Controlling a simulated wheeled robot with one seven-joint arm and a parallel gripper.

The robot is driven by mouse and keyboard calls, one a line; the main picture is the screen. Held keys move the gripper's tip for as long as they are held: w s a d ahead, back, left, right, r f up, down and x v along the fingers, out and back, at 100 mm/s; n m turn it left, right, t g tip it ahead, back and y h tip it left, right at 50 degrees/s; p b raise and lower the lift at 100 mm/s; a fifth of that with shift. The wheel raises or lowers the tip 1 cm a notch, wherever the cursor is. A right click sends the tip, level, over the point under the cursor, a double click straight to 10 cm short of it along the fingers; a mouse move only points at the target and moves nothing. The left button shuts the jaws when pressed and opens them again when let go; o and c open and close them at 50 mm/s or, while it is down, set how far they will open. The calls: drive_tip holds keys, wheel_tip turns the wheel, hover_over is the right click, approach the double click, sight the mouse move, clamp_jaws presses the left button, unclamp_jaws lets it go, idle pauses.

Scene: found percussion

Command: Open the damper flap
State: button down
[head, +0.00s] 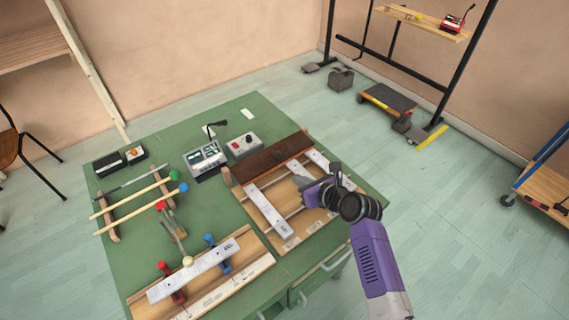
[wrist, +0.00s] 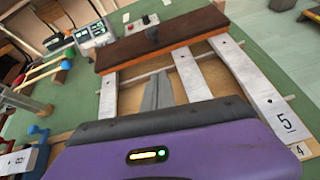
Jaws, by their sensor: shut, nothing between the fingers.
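The damper flap, a dark brown board (head: 272,157), lies across the far ends of several pale metal bars (head: 268,212) on a wooden frame. My gripper (head: 304,183) is over the right part of this frame, on the near side of the flap. In the wrist view its grey fingers (wrist: 157,88) are together and empty, pointing toward the flap's near edge. Contact cannot be told.
A meter box (head: 205,158) and a switch box (head: 244,146) stand behind the flap on the green table (head: 150,215). Mallets (head: 135,195) rest at the left. A single bar on red and blue clamps (head: 192,270) is in front.

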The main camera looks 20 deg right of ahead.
sight(279, 161)
drive_tip(key=x, duration=0.6)
drive_tip(key=shift+b, duration=0.4)
drive_tip(key=shift+w+a+r+p, duration=0.2)
drive_tip(key=shift+w+r+p, duration=0.25)
drive_tip(key=shift+w+r, duration=0.85)
drive_tip(key=shift+w, duration=0.25)
